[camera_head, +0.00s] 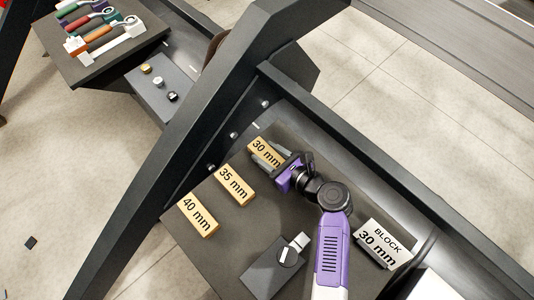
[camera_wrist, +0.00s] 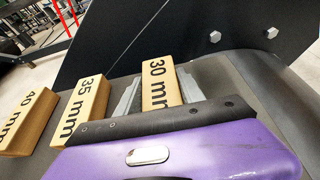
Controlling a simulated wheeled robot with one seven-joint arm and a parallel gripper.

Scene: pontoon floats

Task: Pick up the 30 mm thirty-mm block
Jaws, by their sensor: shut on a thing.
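The 30 mm block (camera_head: 265,151) is a tan wooden block with black lettering, at the far end of a row on the dark work surface. My gripper (camera_head: 270,156) is shut on it, with one grey finger on each side. In the wrist view the 30 mm block (camera_wrist: 160,85) stands between the two fingers of my gripper (camera_wrist: 158,92), and its near end is hidden behind the gripper body. I cannot tell whether the block touches the surface or is slightly raised.
A 35 mm block (camera_head: 233,184) and a 40 mm block (camera_head: 198,215) lie left of my gripper. A "BLOCK 30 mm" sign (camera_head: 382,246) stands at the right. A grey box with a switch (camera_head: 288,256) is at the front. A dark beam (camera_head: 190,140) runs along the left.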

